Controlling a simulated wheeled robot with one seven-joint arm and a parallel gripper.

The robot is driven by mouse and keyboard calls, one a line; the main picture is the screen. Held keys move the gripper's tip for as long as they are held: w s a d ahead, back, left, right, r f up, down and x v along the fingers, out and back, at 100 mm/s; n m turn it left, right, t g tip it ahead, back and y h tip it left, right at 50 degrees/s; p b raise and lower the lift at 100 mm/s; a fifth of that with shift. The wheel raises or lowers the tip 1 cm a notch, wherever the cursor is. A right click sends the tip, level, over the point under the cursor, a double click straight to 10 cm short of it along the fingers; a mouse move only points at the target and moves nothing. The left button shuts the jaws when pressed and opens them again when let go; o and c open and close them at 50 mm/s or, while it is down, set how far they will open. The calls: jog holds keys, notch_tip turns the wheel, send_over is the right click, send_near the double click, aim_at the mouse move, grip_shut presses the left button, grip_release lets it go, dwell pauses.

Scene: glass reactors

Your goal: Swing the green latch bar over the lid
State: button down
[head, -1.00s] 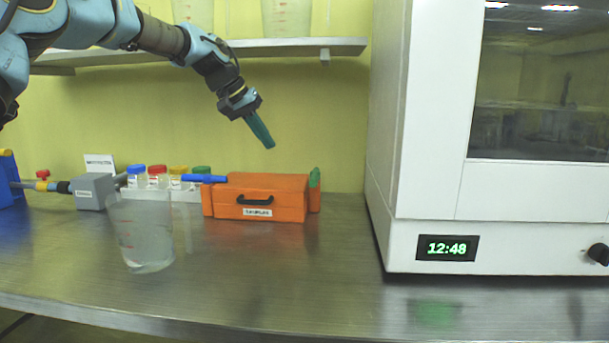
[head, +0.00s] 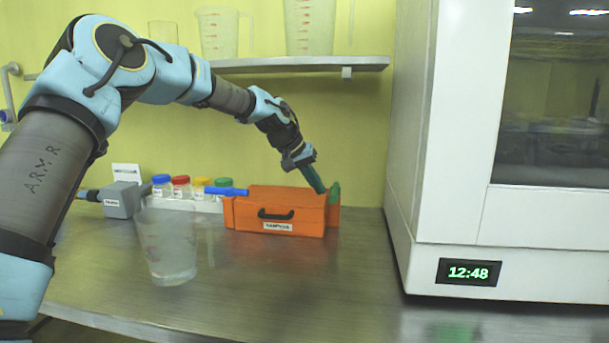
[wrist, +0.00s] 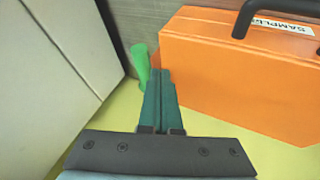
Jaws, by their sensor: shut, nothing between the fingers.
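The orange case (head: 280,207) lies on the steel bench with a black handle and a label on its front. The green latch bar (head: 334,193) stands up at the right end of the case. In the wrist view the green bar (wrist: 141,62) shows just beyond my fingertips, and the orange case (wrist: 235,75) fills the right side. My gripper (head: 319,188) has dark green fingers, shut and empty, pointing down at the case's right end, close to the latch bar. In the wrist view my gripper (wrist: 159,75) seems beside the bar; I cannot tell whether they touch. A blue bar (head: 226,191) lies at the case's left end.
A white cabinet with a clock (head: 468,272) stands to the right, with a narrow gap to the case. A clear beaker (head: 168,250) stands in front on the left. Bottles with coloured caps (head: 181,186) stand behind it. A shelf (head: 300,65) hangs above.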

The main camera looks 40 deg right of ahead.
jog(key=shift+s+d+f, duration=0.15)
jog(key=shift+s+d, duration=0.2)
dwell(0.3)
